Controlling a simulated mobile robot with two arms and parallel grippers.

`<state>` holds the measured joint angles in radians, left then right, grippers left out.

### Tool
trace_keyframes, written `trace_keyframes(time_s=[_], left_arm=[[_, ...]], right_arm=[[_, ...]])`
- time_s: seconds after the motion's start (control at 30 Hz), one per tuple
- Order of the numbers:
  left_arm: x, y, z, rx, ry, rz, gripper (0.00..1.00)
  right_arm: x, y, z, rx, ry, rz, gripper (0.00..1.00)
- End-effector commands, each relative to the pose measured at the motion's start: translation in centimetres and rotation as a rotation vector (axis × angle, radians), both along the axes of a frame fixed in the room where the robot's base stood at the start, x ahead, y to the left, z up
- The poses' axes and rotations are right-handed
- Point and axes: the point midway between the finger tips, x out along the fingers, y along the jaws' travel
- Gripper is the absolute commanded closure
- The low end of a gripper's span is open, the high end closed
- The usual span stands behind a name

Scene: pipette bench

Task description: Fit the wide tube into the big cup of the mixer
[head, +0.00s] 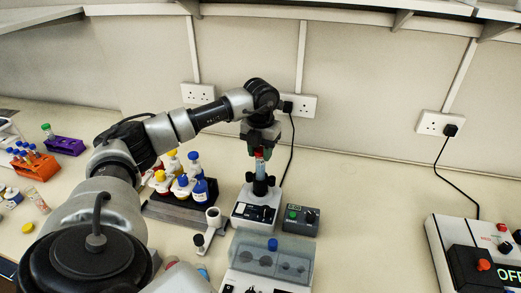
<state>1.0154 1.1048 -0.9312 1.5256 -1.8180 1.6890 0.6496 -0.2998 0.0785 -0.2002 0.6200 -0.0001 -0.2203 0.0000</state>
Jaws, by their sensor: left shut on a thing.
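My left gripper (261,150) points down over the mixer (255,207) and is shut on the wide tube (260,166). The tube is upright, pale blue and partly hidden by the fingers. The mixer is a white box with a black front panel and a black cup (260,185) on top. The tube's lower end is at the cup's mouth; I cannot tell whether it is inside or just above it. My right gripper is not in view.
A dark control box (299,219) stands right of the mixer, and a centrifuge with a clear lid (268,258) in front. A bottle rack (172,212) is to the left, with orange (37,165) and purple (65,146) tube racks beyond.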

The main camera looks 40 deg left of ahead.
Motion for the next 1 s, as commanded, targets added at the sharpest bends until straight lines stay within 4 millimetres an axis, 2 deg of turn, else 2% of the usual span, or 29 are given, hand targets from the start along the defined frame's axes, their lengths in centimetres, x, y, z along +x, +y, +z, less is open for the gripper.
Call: trace_keyframes(time_s=[0.5,0.83,0.87,1.0], left_arm=[[0.0,0.0,-2.0,0.0,0.001,0.0,1.0],[0.0,0.0,-2.1,0.0,0.0,0.0,1.0],[0.0,0.0,-2.1,0.0,0.0,0.0,0.63],[0.0,0.0,-2.1,0.0,0.0,0.0,0.42]], right_arm=[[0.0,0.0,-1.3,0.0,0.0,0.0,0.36],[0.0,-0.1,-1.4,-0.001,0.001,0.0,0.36],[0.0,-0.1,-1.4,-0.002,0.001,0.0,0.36],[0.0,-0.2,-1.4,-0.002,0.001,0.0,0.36]])
